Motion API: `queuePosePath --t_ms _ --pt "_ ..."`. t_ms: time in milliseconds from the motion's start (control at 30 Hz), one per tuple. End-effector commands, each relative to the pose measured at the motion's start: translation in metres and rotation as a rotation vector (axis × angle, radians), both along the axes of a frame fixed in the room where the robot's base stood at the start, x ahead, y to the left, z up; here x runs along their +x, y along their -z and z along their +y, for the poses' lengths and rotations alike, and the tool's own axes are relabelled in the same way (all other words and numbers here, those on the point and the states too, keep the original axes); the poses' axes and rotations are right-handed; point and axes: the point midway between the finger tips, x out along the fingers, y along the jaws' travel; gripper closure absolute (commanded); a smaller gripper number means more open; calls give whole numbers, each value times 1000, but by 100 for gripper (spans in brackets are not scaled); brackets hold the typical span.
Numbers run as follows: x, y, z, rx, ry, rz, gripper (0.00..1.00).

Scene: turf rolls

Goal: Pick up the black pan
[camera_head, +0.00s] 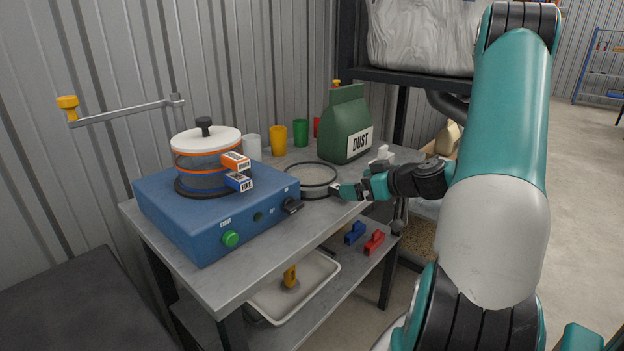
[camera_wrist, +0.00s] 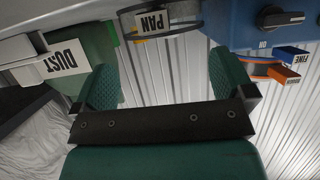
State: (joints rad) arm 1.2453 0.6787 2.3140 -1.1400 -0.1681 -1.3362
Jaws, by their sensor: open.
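The black pan (camera_head: 312,188) is a shallow round ring shape with a dark rim, lying flat on the grey table between the blue box and the green bag. My gripper (camera_head: 341,190) is at the pan's right edge in the head view; I cannot tell whether it touches. In the wrist view the pan shows upside down at the top, with its white PAN label (camera_wrist: 152,22). My gripper (camera_wrist: 165,82) is open there, its two green fingers wide apart with nothing between them. The pan is beyond the fingertips.
A blue sieve shaker (camera_head: 222,200) with stacked sieves (camera_head: 200,160) stands left of the pan. A green DUST bag (camera_head: 346,130) stands behind it, and yellow (camera_head: 278,140) and green (camera_head: 301,132) cups are at the back. A lower shelf holds a white tray (camera_head: 325,278).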

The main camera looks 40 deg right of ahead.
Motion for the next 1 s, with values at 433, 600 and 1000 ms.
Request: queuePosePath --t_ms 433,600,1000 --pt "44 23 3 3 -4 2 0" --pt "64 32 4 1 -2 0 0" --pt "67 35 4 1 0 1 28"
